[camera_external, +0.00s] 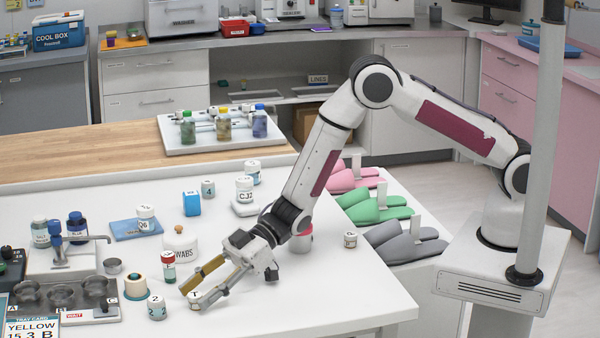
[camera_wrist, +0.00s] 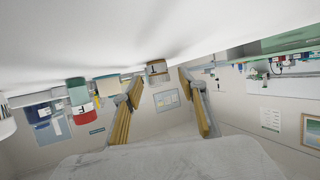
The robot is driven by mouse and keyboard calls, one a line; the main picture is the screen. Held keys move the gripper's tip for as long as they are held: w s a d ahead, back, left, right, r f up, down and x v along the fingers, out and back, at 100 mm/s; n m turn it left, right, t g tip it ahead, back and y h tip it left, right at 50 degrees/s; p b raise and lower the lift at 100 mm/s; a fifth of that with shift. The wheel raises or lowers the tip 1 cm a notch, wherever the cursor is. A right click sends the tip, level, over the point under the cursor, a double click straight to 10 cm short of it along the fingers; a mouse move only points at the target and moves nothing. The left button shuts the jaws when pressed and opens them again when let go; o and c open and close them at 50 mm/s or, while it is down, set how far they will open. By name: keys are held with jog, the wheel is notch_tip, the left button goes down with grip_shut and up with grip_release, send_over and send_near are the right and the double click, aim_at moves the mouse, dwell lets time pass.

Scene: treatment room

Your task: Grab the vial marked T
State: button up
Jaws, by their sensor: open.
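The vial marked T (camera_external: 194,299) is a short, small vial with a pale top, standing on the white table near the front. In the upside-down wrist view, the vial (camera_wrist: 157,72) shows a white band with a dark T and stands between the fingertips. In the wrist view, the fingers of my gripper (camera_wrist: 158,84) show gaps to the vial on both sides.
A red-capped vial (camera_external: 168,267) stands just behind the fingertips, with a swabs jar (camera_external: 180,248) beyond. A vial marked 2 (camera_external: 157,307) and a cream-and-teal round container (camera_external: 136,287) are close on the left. A metal tray (camera_external: 75,312) lies further left.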

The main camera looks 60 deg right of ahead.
jog(key=c, duration=1)
jog(key=shift+r, duration=0.1)
notch_tip(320, 180, up, 10)
dwell(0.7)
